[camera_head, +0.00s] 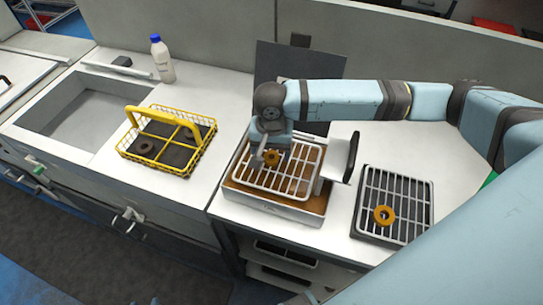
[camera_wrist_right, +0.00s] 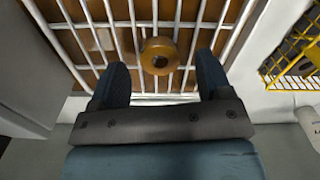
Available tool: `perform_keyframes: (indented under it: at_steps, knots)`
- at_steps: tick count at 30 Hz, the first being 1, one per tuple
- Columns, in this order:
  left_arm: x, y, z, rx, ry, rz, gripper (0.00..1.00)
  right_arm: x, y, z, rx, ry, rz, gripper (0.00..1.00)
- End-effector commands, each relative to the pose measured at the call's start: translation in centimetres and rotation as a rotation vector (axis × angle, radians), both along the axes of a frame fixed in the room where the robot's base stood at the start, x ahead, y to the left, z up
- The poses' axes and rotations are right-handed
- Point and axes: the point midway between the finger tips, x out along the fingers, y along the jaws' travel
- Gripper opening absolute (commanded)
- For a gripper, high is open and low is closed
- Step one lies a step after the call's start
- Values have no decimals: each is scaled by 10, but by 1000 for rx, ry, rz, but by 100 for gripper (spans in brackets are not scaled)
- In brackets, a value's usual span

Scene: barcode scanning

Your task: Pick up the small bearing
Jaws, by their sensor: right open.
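A small orange-brown bearing (camera_head: 272,157) lies on the white wire rack (camera_head: 300,176) over a brown-bottomed tray. My right gripper (camera_head: 262,155) is low over the rack, right by this bearing. In the right wrist view the bearing (camera_wrist_right: 159,56) sits between the lines of the two open fingers (camera_wrist_right: 162,72), just ahead of the tips. Both fingers are apart from it. A second, larger-looking orange ring (camera_head: 383,215) lies on the dark grid tray (camera_head: 366,226) at the right. My left gripper is not in view.
A yellow wire basket (camera_head: 190,122) with a handle holds dark rings, left of the rack. A white bottle (camera_head: 162,62) stands behind it, and a sink (camera_head: 75,115) is at the far left. A white upright piece (camera_head: 338,160) stands close right of the rack.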

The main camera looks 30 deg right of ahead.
Motion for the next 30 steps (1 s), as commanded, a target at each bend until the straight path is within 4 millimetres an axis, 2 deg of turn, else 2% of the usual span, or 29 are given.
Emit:
perform_keyframes:
  at_steps: [4,11,14,18,19,21,30]
  knots:
    - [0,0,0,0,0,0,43,0,-1,-14,-1,1,-1,72]
    - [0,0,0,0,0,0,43,0,-1,-16,-1,-1,-1,72]
    - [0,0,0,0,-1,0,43,0,-1,-16,-1,-1,-1,53]
    - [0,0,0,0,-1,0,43,0,-1,-16,-1,-1,-1,21]
    - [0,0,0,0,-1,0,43,0,-1,-16,-1,-1,-1,17]
    - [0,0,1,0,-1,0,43,0,-1,-16,-1,-1,-1,13]
    - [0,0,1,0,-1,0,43,1,-1,-11,0,-1,-1,13]
